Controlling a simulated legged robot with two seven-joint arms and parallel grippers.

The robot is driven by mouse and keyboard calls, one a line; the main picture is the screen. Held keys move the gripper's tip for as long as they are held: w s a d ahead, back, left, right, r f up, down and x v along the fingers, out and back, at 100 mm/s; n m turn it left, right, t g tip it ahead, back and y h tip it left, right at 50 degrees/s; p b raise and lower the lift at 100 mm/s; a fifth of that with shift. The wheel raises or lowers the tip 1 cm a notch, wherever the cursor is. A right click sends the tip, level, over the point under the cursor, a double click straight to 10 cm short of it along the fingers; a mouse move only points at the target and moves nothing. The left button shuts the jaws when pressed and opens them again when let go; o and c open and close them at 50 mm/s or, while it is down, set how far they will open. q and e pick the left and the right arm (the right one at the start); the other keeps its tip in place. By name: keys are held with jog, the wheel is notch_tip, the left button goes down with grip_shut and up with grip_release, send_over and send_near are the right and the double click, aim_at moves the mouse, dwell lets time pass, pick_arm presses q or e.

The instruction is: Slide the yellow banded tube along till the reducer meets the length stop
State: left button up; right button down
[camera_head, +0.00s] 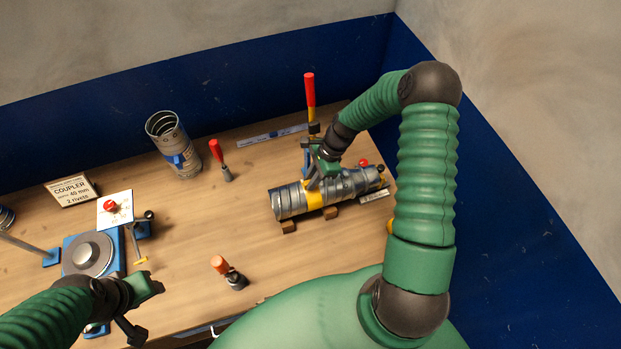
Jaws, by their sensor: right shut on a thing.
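The grey spiral tube with a yellow band (315,195) lies on its side on small wooden blocks at the right of the bench. Its open end faces left. The grey reducer (358,181) is the narrower piece at its right end. My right gripper (313,184) comes down from above and is shut on the tube near the yellow band. A red knob (363,162) shows behind the reducer. I cannot clearly make out the length stop or any gap there. My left gripper (147,303) is at the lower left, away from the tube; its fingers are unclear.
A blue fixture (82,258) and coupler sign (73,189) are at left.

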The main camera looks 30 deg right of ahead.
pick_arm(q)
jog(key=shift+s, duration=0.1)
pick_arm(e)
jog(key=c, duration=1.3)
grip_release()
jog(key=shift+s+d, duration=0.1)
